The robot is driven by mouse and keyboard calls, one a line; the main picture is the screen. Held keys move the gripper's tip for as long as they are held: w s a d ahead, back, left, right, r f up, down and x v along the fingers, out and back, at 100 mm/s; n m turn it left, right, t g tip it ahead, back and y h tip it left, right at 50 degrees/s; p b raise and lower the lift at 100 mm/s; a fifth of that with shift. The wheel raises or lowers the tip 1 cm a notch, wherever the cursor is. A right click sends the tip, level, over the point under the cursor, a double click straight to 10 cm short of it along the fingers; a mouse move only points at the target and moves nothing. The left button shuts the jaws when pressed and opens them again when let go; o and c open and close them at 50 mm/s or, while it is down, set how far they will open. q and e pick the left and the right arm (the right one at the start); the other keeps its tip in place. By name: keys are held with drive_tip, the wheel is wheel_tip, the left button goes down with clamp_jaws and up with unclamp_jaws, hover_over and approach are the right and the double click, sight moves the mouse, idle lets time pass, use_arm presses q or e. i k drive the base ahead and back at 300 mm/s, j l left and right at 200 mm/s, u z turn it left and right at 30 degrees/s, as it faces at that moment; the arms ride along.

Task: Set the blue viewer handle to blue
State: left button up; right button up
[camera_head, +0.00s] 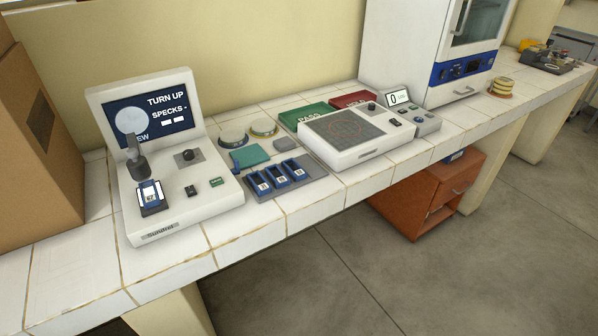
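A white viewer (178,212) with a tilted dark-blue screen (175,107) stands at the left of the tiled counter. The screen reads "TURN UP", "SPECKS -" and a partly hidden word ending in "EW", beside a pale disc. A dark grey upright part (138,164) stands in front of the screen, above a blue-framed slide (150,194) on a dark stage. On the viewer's deck are a dark knob (188,156), a small black switch (190,190) and a small green piece (217,182). I cannot make out a clearly blue handle. Neither gripper is in view.
A cardboard box (35,150) stands left of the viewer. To the right are a grey tray (312,168) with several blue holders, round dishes (233,137), green and red trays, a white shaker-like device (345,148) and a white incubator (400,45). The counter's front strip is mostly clear.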

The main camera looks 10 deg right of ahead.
sight(237, 171)
drive_tip(key=l+u, duration=0.1)
drive_tip(key=u, duration=0.35)
drive_tip(key=l+u, duration=0.35)
drive_tip(key=l, duration=0.45)
drive_tip(key=k+l+u, duration=0.1)
drive_tip(key=l+u, duration=0.3)
drive_tip(key=l, duration=0.35)
drive_tip(key=i+l, duration=0.6)
drive_tip(key=i, duration=0.25)
